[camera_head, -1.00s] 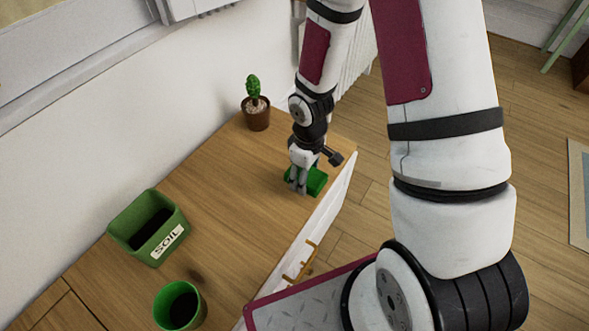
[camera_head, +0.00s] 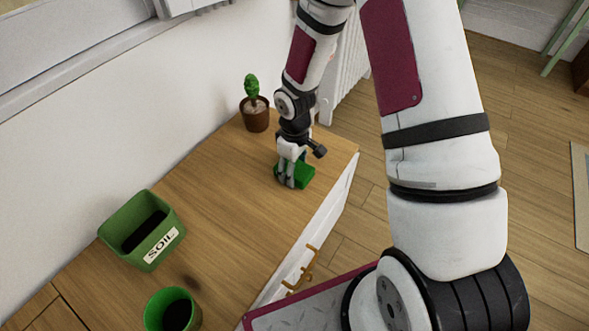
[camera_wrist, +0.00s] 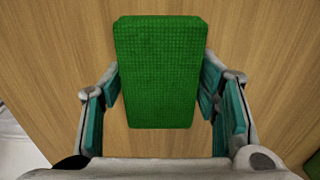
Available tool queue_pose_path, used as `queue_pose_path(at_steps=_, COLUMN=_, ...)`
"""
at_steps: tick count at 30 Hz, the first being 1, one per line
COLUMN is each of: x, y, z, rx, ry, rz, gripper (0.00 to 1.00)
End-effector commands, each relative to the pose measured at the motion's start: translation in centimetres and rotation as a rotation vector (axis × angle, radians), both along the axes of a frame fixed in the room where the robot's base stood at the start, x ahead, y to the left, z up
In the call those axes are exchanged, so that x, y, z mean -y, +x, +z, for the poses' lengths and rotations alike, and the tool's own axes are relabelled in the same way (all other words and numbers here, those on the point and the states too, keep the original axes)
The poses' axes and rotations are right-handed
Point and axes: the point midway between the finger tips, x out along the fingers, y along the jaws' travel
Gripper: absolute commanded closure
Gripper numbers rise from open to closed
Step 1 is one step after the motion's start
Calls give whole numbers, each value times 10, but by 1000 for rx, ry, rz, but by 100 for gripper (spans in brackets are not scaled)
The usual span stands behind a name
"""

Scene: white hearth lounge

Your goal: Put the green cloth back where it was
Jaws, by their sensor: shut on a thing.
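The green cloth (camera_head: 303,175) is a folded, flat, textured rectangle on or just above the wooden top (camera_head: 222,210), near its far right end. In the wrist view the cloth (camera_wrist: 158,55) lies lengthwise between the two teal-padded fingers. My gripper (camera_head: 286,184) points down at the cloth and is shut on it; in the wrist view my gripper (camera_wrist: 160,85) has one finger along each long side. Whether the cloth's underside touches the wood cannot be told.
A potted cactus (camera_head: 254,114) stands behind my gripper by the wall. A green SOIL bin (camera_head: 140,232) and a green pot (camera_head: 174,309) stand at the near left. The white front with brass handles (camera_head: 303,271) drops off at the right. Wood between bin and cloth is clear.

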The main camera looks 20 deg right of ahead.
Motion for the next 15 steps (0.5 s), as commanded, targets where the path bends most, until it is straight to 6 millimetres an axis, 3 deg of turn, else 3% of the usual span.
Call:
queue_pose_path(at_steps=4, x=0, y=0, z=-4, rx=0, ry=0, rz=0, gripper=79)
queue_pose_path(at_steps=5, x=0, y=0, z=-3, rx=0, ry=0, rz=0, gripper=37)
queue_pose_path(at_steps=7, x=0, y=0, z=-2, rx=0, ry=0, rz=0, gripper=24)
queue_pose_path(at_steps=15, x=0, y=0, z=-2, rx=0, ry=0, rz=0, gripper=24)
